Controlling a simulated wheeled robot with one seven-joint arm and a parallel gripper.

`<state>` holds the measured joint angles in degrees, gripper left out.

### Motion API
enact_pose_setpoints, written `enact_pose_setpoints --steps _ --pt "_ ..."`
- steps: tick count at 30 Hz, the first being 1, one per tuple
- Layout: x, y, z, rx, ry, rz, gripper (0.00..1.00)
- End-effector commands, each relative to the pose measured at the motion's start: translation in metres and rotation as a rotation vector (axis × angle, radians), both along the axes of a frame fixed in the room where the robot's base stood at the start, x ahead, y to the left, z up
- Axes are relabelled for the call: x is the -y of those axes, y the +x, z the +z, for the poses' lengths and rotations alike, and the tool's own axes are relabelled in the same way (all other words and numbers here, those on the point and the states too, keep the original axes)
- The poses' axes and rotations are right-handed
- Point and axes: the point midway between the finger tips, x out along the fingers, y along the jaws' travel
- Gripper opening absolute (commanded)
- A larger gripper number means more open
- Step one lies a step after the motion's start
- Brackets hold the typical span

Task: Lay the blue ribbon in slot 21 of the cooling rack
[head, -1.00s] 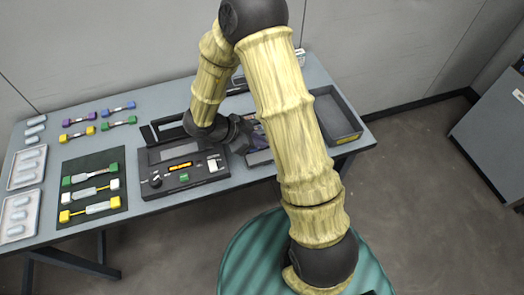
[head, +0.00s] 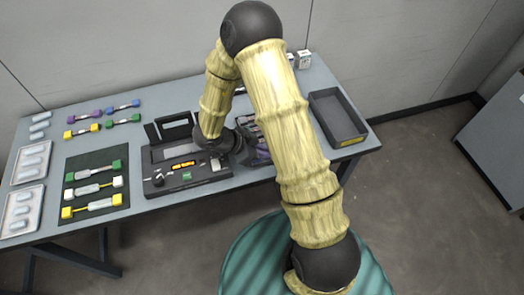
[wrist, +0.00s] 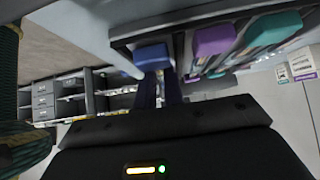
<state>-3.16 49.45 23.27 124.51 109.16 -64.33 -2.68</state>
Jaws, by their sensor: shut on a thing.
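The blue ribbon's blue end block (wrist: 152,57) shows in the wrist view at the tips of my gripper (wrist: 159,82), whose dark fingers are shut on the ribbon. The cooling rack (wrist: 180,57) lies close beside it, with a purple block and a teal block in neighbouring places to the right. In the head view the cooling rack (head: 255,150) is mostly hidden behind my arm, and my gripper is near its left side. I cannot read the slot numbers or tell whether the ribbon touches the rack.
The splicer (head: 185,175) stands just left of the rack. An empty dark tray (head: 337,118) is at the right end of the table. A dark mat (head: 112,160) with several ribbons, more loose ribbons and pale trays (head: 22,208) fill the left side.

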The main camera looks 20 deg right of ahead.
Motion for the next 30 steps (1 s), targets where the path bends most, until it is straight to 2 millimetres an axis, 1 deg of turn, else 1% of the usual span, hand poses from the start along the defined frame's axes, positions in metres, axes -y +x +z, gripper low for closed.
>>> enact_pose_setpoints --steps 5,6,8,9,17,20,23,30 --pt "0.000 0.000 -0.003 -0.001 -0.001 0.000 0.00" --pt "0.000 0.000 -0.003 -0.001 0.000 0.000 0.18" --pt "0.000 0.000 -0.003 -0.001 0.000 0.001 0.30" --pt "0.000 0.000 -0.003 -0.001 0.000 0.001 0.32" --pt "-0.001 0.000 0.001 0.001 0.000 0.002 0.32" --pt "-0.007 0.001 0.007 0.002 -0.001 0.004 0.32" --pt "-0.018 0.001 0.018 0.003 0.000 0.006 0.32" --pt "-0.051 0.000 0.051 0.003 0.001 0.004 0.32"
